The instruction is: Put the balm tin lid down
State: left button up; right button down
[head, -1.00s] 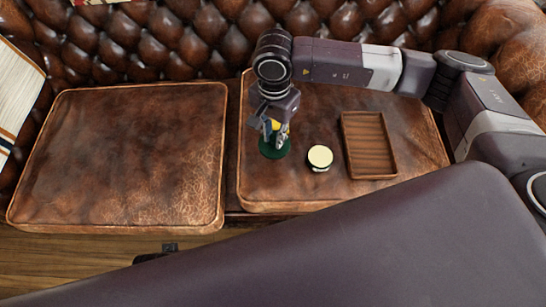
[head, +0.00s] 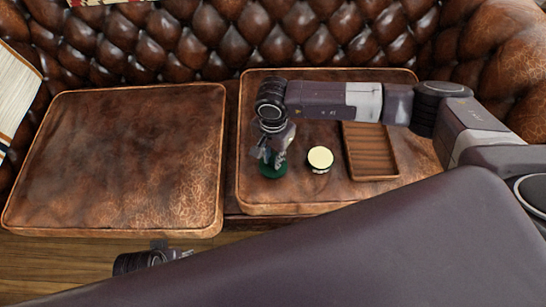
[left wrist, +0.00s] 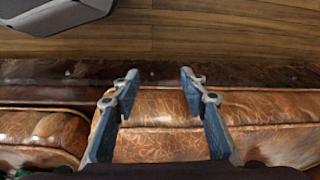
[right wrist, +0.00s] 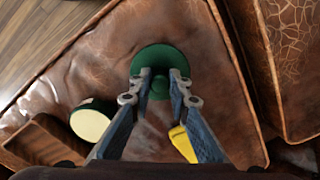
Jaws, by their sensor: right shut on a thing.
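The balm tin lid (head: 271,171) is a dark green disc with a small knob. My right gripper (head: 274,158) points down at it above the right seat cushion. In the right wrist view my right gripper (right wrist: 160,78) is shut on the knob of the lid (right wrist: 162,58). The lid looks flat and very low over the cushion; I cannot tell whether it touches. The open balm tin (head: 320,159), green with a cream top, stands just right of the lid, also in the right wrist view (right wrist: 90,122). My left gripper (left wrist: 160,85) is open and empty by the sofa's front edge.
A brown wooden tray (head: 370,152) lies on the right cushion (head: 300,197), right of the tin and partly behind my right arm. The left cushion (head: 120,160) is bare. A tufted leather backrest (head: 200,40) rises behind.

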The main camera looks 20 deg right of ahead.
aim_at(273, 160)
pick_arm(q)
jog(key=shift+r, duration=0.3)
pick_arm(e)
jog(key=shift+f, duration=0.1)
jog(key=c, duration=1.8)
grip_release()
pick_arm(q)
jog(key=shift+r, duration=0.2)
jog(key=shift+w, duration=0.1)
pick_arm(e)
jog(key=shift+r, duration=0.2)
pick_arm(q)
notch_tip(273, 160, down, 6)
jog(key=s+p, duration=0.1)
pick_arm(e)
notch_tip(273, 160, up, 12)
jog(key=shift+f, duration=0.1)
